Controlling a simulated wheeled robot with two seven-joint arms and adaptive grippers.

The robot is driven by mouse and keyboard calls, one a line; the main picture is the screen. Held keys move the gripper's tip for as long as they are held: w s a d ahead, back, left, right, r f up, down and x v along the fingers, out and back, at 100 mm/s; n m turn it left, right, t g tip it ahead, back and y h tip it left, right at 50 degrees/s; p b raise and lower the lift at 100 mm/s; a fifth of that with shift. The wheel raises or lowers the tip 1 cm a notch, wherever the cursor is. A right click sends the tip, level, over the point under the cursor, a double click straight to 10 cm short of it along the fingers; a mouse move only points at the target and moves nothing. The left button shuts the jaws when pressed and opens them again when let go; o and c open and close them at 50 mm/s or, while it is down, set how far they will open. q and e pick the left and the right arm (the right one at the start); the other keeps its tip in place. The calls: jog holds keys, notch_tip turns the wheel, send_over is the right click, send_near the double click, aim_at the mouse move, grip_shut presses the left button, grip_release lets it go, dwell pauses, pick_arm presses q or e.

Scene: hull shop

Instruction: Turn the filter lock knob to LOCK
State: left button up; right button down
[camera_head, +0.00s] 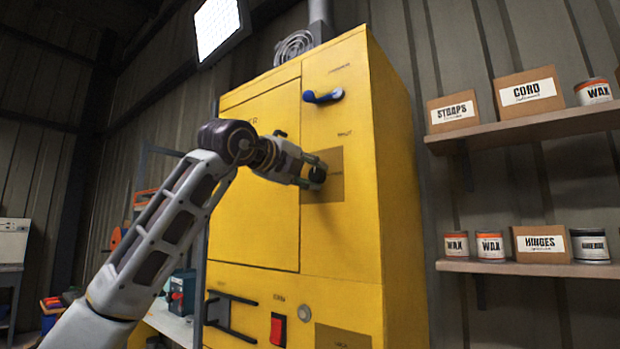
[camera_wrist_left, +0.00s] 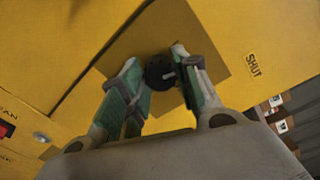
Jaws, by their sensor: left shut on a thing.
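A yellow cabinet (camera_head: 345,245) stands in the middle of the head view. A small black round knob (camera_head: 318,175) sits on a darker square plate (camera_head: 335,188) on its front. The knob also shows in the left wrist view (camera_wrist_left: 158,73), with a pale mark on its face. My left gripper (camera_head: 311,171) reaches in from the left and is shut on the knob. In the left wrist view its two green-padded fingers (camera_wrist_left: 160,80) lie on either side of the knob. No LOCK lettering is readable. My right gripper is not in view.
A blue-handled lever (camera_head: 323,97) sticks out above the knob. A red switch (camera_head: 277,329) and a black bar handle (camera_head: 231,315) are low on the front. Shelves (camera_head: 530,131) with boxes and tins stand to the right. A "SHUT" label (camera_wrist_left: 254,65) shows in the wrist view.

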pick_arm(q)
jog(key=shift+a+n+b, duration=0.1)
jog(key=shift+n+b, duration=0.3)
jog(key=shift+n, duration=0.9)
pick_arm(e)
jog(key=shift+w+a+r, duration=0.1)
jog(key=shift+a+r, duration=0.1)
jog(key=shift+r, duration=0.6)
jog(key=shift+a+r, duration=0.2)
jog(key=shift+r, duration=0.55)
pick_arm(q)
jog(key=o, duration=1)
jog(key=shift+s, duration=0.1)
jog(key=shift+v, duration=5.9)
jog(key=shift+a+f+m, duration=0.1)
jog(key=shift+m, duration=0.2)
